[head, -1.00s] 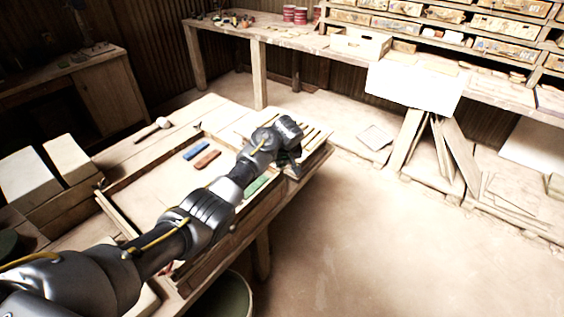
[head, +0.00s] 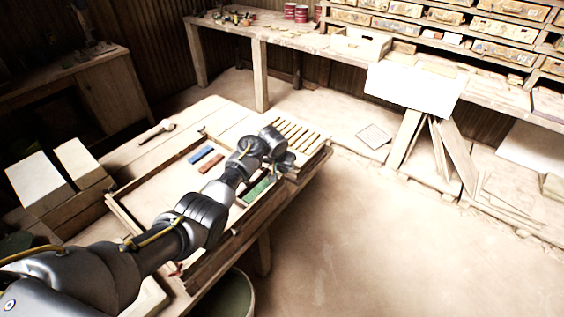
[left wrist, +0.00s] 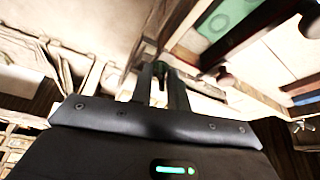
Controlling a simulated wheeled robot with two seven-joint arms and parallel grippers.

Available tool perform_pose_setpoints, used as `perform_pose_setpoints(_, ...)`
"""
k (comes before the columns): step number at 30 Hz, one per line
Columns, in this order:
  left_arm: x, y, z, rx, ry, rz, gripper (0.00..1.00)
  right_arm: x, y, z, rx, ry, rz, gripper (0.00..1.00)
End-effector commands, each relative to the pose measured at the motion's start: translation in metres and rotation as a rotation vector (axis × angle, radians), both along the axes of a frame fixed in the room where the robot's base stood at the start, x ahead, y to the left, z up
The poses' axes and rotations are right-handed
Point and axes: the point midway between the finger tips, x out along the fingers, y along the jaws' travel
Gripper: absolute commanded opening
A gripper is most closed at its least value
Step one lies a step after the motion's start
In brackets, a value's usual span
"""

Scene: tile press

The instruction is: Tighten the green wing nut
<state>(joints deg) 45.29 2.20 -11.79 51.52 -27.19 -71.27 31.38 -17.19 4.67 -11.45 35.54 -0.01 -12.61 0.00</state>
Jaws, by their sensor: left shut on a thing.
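My left gripper (left wrist: 160,85) is shut in the left wrist view, its two dark fingers close together on a small, mostly hidden greenish thing (left wrist: 162,67) that looks like the green wing nut. In the head view my left gripper (head: 286,161) is at the right end of the wooden press frame, beside the slatted rack. The wing nut is too small and hidden to make out there, and how far it is turned cannot be told. My right gripper is in neither view.
A green tile (head: 258,188), a blue tile (head: 200,154) and a red-brown tile (head: 211,163) lie in the frame. The slatted rack (head: 306,137) stands at the bench's right end. A mallet (head: 158,130) lies behind. Another wing nut (left wrist: 298,127) shows in the wrist view.

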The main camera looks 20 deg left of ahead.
Motion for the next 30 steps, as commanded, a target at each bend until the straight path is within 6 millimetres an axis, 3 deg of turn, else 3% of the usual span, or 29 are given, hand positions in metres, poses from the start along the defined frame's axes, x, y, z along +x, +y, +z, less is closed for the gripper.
perform_pose_setpoints(3,0.000,0.002,0.003,-0.001,0.002,-0.108,0.00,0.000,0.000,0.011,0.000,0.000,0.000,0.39)
perform_pose_setpoints(11,0.001,0.003,0.000,-0.001,0.001,-0.355,0.00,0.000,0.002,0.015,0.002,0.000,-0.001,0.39)
perform_pose_setpoints(30,0.003,0.006,-0.004,0.000,0.002,-0.845,0.00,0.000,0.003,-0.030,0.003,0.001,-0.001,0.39)
